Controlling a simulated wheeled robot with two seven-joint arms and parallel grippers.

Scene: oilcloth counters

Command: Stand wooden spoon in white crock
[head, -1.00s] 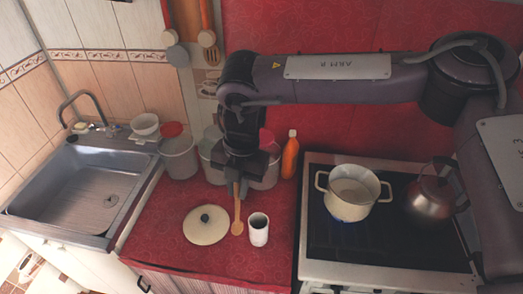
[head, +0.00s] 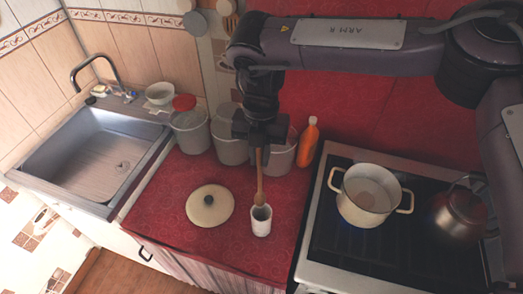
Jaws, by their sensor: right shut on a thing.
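The white crock (head: 261,224) stands upright on the red counter, with its open mouth facing up. My right gripper (head: 259,147) is shut on the upper part of the wooden spoon (head: 260,182). The spoon hangs close to upright with its wide end down. That end shows just at the back edge of the crock's rim; I cannot tell whether it is above the opening or behind the crock. The gripper is above and behind the crock. My left gripper is not in view.
A round cream lid (head: 209,212) lies left of the crock. Grey canisters (head: 230,148) and an orange bottle (head: 308,143) stand behind. The stove with a cream pot (head: 366,205) and a kettle (head: 459,212) is at right, the sink (head: 95,160) at left. The counter's front is clear.

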